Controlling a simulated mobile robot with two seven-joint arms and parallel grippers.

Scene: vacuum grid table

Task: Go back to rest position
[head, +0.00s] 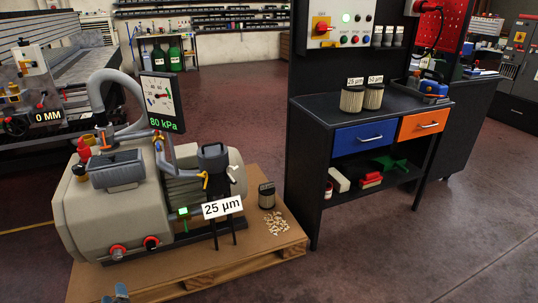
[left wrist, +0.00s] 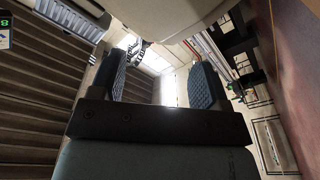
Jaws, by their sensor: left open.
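My left gripper (head: 117,296) shows only as its fingertips at the bottom edge of the head view, in front of the pallet. In the left wrist view its two dark padded fingers (left wrist: 159,70) stand apart with nothing between them. The grey vacuum pump (head: 130,205) stands on the wooden pallet beyond the gripper. A filter housing with a "25 µm" label (head: 222,207) is at the pump's right end. My right gripper is not in view.
A dark filter cartridge (head: 266,195) and pale debris (head: 274,223) lie on the pallet (head: 210,268). A gauge (head: 160,100) reads 80 kPa. The workbench (head: 388,107) at right carries two labelled filters (head: 352,98). The floor (head: 430,250) at lower right is clear.

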